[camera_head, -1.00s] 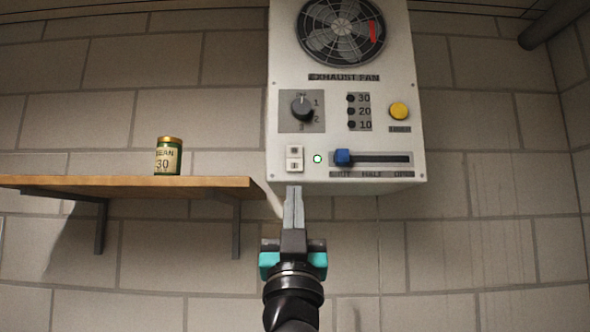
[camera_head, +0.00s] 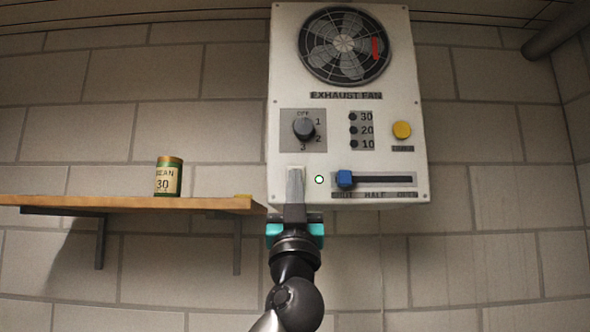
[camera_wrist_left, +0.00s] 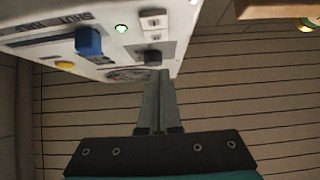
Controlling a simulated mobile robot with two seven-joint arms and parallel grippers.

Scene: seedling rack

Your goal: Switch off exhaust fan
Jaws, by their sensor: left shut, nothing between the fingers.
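A dark rotary knob (camera_head: 303,128) is marked OFF, 1, 2, 3. A small white rocker switch (camera_wrist_left: 153,22) shows in the wrist view; in the head view my fingers cover most of it. A green light (camera_head: 319,180) glows beside it. My left gripper (camera_head: 295,172) is shut and empty, pointing up in front of the switch; contact cannot be told. My right gripper is not in view.
A blue slider (camera_head: 345,179) sits at the SHUT end of its slot. A yellow button (camera_head: 401,130) is at the panel's right. A wooden shelf (camera_head: 110,201) at left holds a green can (camera_head: 168,177) and ends close to the box.

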